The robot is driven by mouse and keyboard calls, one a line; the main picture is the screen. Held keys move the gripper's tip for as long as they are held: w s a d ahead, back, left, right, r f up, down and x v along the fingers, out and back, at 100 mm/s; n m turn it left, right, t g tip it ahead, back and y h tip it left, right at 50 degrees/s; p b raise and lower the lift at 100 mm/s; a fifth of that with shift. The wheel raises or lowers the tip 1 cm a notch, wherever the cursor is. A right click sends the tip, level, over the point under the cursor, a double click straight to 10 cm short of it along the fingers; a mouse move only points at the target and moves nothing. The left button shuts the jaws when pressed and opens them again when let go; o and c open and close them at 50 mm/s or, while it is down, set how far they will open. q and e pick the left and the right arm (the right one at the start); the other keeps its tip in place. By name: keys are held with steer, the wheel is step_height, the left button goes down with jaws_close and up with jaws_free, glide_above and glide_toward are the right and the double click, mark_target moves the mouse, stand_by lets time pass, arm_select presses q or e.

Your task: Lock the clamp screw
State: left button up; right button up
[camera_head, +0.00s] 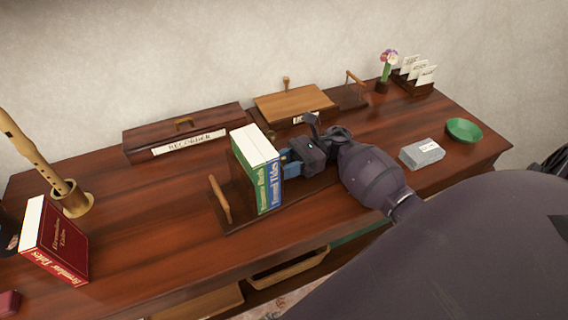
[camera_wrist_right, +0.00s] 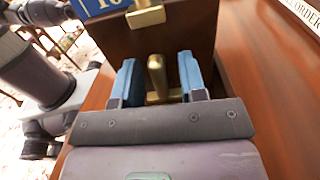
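The clamp screw (camera_wrist_right: 157,76) is a brass rod with a rounded end, at a dark brown wooden panel (camera_wrist_right: 196,40) in the right wrist view. My right gripper (camera_wrist_right: 158,80) has its two blue fingers apart, one on each side of the screw, with a gap on both sides. In the head view my right gripper (camera_head: 291,165) is at the right side of a green book (camera_head: 247,168) and a blue book (camera_head: 270,188) standing upright on a wooden base (camera_head: 240,222). The screw is hidden there. My left gripper is not in view.
A brass block (camera_wrist_right: 146,16) sits on the panel above the screw. On the desk are a recorder box (camera_head: 184,132), a wooden lidded box (camera_head: 293,102), a grey box (camera_head: 421,153), a green bowl (camera_head: 464,130) and a red book (camera_head: 55,242).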

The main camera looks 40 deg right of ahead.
jaws_close()
